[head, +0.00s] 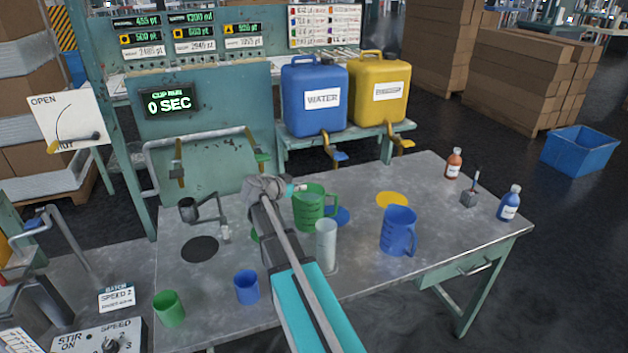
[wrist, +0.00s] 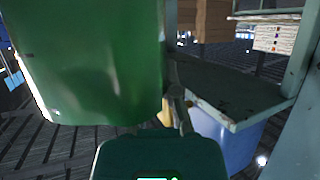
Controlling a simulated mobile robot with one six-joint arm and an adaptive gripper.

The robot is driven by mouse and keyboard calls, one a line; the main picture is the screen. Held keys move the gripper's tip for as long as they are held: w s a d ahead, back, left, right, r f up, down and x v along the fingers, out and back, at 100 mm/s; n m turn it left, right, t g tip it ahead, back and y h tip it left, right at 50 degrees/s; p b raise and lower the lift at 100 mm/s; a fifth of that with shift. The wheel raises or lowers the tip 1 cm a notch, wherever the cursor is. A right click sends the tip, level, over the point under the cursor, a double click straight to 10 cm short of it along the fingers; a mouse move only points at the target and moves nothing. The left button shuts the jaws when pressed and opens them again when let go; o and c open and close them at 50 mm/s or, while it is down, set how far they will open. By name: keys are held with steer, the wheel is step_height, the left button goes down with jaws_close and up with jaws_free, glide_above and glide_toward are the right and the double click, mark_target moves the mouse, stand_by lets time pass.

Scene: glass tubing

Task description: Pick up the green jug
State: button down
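The green jug (head: 312,212) is upright, with its handle on the right, near the middle of the workbench in the head view. My gripper (head: 298,187) is at the jug's upper left, by its rim, and overlaps it in this view. In the wrist view, the green jug (wrist: 85,60) is very close and fills the upper left. Dark gripper housing shows at the bottom of that view, but the fingertips are not clear. I cannot tell whether they touch the jug, or whether its base rests on the bench.
A clear cylinder (head: 326,246) stands just in front of the jug, beside my arm. A blue jug (head: 397,232) is to the right. A blue cup (head: 247,288) and a green cup (head: 169,309) stand at the front left. Blue (head: 315,95) and yellow (head: 379,88) canisters stand behind.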

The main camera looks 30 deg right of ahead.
steer(key=s+a, duration=0.1)
steer(key=a, duration=0.5)
stand_by(0.7)
